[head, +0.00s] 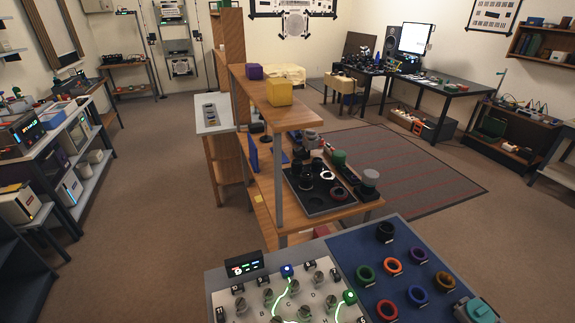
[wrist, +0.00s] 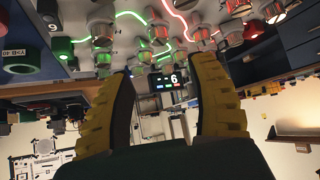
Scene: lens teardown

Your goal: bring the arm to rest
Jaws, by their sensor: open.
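My gripper (wrist: 163,72) shows in the wrist view, with two ridged yellow fingers with dark inner faces. The fingers stand wide apart and no object is held between them. The wrist view is upside down: a panel with several knobs and glowing red and green lines fills its top. A small dark display (wrist: 166,80) with a lit 6 shows through the gap, beyond the fingers. I cannot make out my gripper in the head view. There the knob panel (head: 262,302) lies at the bottom, with its display (head: 243,264) at its back left.
A blue board (head: 345,251) with several coloured rings adjoins the panel's right side. Open floor (head: 150,215) lies to the left.

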